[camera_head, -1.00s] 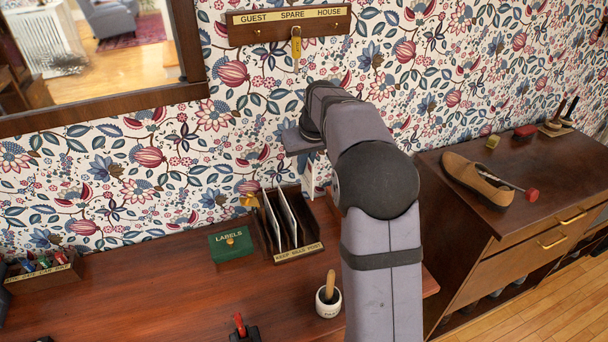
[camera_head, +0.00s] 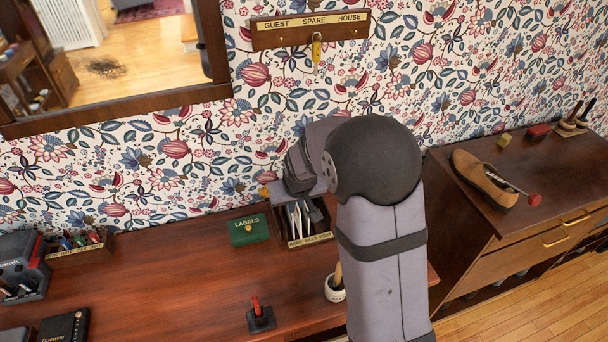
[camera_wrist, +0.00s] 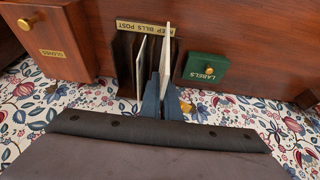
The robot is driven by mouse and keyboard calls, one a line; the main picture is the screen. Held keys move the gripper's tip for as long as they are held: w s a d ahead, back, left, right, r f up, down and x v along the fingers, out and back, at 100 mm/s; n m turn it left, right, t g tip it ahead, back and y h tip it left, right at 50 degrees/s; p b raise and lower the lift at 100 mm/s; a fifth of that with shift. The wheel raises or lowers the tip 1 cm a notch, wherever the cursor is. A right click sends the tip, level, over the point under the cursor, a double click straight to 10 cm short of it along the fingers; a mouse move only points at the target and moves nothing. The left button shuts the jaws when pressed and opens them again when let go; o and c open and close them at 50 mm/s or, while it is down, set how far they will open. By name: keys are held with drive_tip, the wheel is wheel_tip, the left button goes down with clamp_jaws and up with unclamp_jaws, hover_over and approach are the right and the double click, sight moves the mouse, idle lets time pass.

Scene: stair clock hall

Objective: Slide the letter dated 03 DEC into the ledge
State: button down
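A dark wooden letter rack (camera_head: 312,241) marked KEEP BILLS POST stands on the desk against the wall. It also shows in the wrist view (camera_wrist: 126,72). One pale letter (camera_wrist: 141,66) stands in it. Another pale letter (camera_wrist: 165,45) runs up from between my gripper's (camera_wrist: 162,88) close-set blue-grey fingers, which appear shut on it, at the rack. In the head view, my gripper (camera_head: 312,212) is low over the rack, partly hidden by my arm. No date is readable on the letters. I cannot tell which part is the ledge.
A green LABELS box (camera_head: 249,230) stands just left of the rack. A white pot (camera_head: 335,291) with a wooden handle and a red-handled stamp (camera_head: 258,315) are nearer the front. A key board (camera_head: 310,30) hangs above. The middle of the desk is clear.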

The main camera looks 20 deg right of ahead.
drive_tip(key=s+a+f, duration=0.1)
drive_tip(key=s, duration=0.1)
drive_tip(key=s+a+f, duration=0.1)
drive_tip(key=a, duration=0.1)
drive_tip(key=shift+s+a+f+p, duration=0.1)
drive_tip(key=shift+s+f+p, duration=0.2)
drive_tip(key=shift+s, duration=0.05)
drive_tip(key=shift+f, duration=0.15)
